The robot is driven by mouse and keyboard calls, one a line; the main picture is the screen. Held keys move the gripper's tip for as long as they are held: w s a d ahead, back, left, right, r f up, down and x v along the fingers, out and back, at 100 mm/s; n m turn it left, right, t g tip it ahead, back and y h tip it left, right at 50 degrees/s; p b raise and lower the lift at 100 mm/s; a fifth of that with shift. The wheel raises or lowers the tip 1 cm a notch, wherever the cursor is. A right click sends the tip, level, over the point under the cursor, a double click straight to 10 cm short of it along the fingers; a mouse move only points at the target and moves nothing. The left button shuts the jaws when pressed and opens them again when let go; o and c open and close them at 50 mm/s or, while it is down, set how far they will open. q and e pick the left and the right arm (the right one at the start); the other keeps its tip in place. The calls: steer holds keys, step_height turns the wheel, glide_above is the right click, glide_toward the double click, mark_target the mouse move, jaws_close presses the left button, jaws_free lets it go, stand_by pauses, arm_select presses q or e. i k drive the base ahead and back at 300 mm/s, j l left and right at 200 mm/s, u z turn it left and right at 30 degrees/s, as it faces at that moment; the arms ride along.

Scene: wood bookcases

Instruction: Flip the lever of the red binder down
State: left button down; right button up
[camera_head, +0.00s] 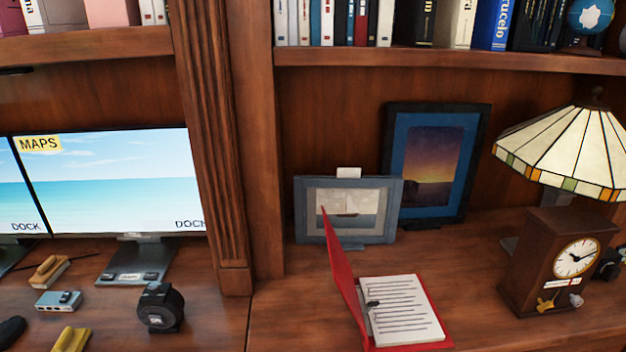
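A red binder (347,281) lies open on the wooden desk right of the centre post, near the bottom of the head view. Its red cover stands up on the left side. A stack of lined white paper (407,309) lies in it. A small dark metal part, which looks like the lever mechanism (372,304), sits at the left edge of the paper. It is too small to tell whether the lever is up or down. Neither of my grippers is in view.
Behind the binder stand a grey-framed ship picture (348,209) and a blue-framed picture (436,160). A wooden clock (560,262) and a stained-glass lamp (567,150) stand to the right. A post (219,140) separates the monitor (112,182) side. Desk around the binder is mostly clear.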

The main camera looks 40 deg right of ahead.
mark_target(370, 304)
steer(key=z, duration=1.75)
